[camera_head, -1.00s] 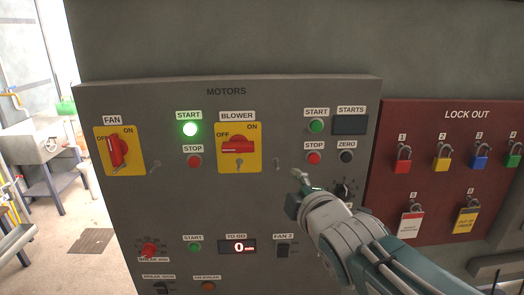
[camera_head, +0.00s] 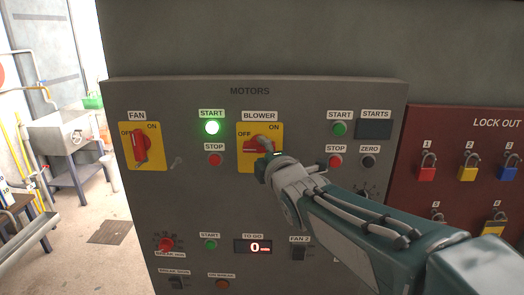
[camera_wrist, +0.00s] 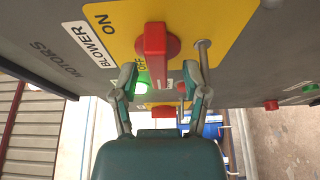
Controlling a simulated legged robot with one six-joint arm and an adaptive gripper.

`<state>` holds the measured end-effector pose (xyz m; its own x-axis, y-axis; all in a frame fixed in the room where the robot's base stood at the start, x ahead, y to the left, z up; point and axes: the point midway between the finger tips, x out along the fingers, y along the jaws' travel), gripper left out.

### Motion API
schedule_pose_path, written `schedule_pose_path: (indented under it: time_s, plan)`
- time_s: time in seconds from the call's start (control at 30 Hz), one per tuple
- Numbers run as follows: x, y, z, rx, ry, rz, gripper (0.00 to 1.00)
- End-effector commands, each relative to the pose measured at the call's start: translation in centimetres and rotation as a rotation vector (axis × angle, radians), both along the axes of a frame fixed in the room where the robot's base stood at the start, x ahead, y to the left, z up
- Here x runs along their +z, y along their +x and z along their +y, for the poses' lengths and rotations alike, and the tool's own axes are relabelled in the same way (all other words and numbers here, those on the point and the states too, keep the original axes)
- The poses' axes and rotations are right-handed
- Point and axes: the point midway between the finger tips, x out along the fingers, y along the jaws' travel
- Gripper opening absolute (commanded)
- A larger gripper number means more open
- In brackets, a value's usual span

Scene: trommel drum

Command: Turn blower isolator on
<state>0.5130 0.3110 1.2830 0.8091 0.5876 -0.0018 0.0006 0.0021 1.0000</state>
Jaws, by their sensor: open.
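The blower isolator is a yellow plate (camera_head: 246,130) with a red rotary handle (camera_head: 252,143), below the BLOWER label on the grey panel. The handle lies level across the plate, toward the OFF side, and is partly hidden by my gripper. In the wrist view the red handle (camera_wrist: 154,45) stands out from the yellow plate (camera_wrist: 118,14) near the ON mark. My gripper (camera_head: 266,158) is in front of the plate's lower right. In the wrist view my gripper (camera_wrist: 160,82) is open, one finger on each side below the handle, not closed on it. Contact cannot be told.
The fan isolator (camera_head: 141,146) is to the left, its handle nearly upright. A lit green start button (camera_head: 212,127) and red stop button (camera_head: 215,160) sit between the isolators. A thin metal key (camera_wrist: 203,55) sticks out beside my finger. A lockout board (camera_head: 450,195) is at right.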

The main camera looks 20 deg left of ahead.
Motion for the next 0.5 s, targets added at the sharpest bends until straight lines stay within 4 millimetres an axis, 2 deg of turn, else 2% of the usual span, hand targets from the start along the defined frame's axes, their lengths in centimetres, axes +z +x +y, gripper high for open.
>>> schedule_pose_path:
  time_s: [0.13, 0.37, 0.4, 0.47, 0.5]
  plan:
    - [-0.03, 0.72, 0.55, 0.000, 0.001, 0.001, 0.59]
    - [0.02, 0.79, 0.48, 0.000, 0.001, 0.001, 0.59]
    - [0.02, 0.78, 0.48, 0.000, 0.001, 0.001, 0.54]
    - [0.02, 0.78, 0.48, 0.000, 0.001, 0.001, 0.27]
    - [0.02, 0.78, 0.49, 0.000, 0.001, 0.001, 0.10]
